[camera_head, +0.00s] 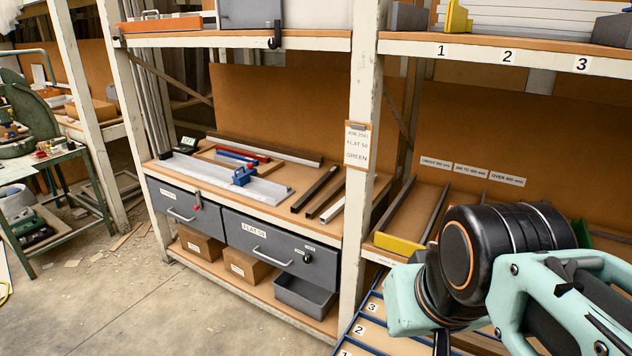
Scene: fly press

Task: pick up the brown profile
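A long brown profile (270,151) lies along the back of the middle workbench shelf, below the orange-brown back panel. Two shorter dark brown profiles also lie on this shelf at its right: one (314,189) is nearer black, and the other (325,199) is beside it. I cannot tell which of these the task means. My arm is at the lower right, well apart from all of them. Only a dark part of my gripper (442,344) shows at the bottom edge. Its fingertips are cut off, so its opening and any contents are hidden.
A silver plate with a blue clamp (243,176) and red and blue bars lie on the shelf (165,173). A white post (361,150) stands between this bay and the right one. Grey drawers (275,243) are below. Floor (170,310) is clear at front left.

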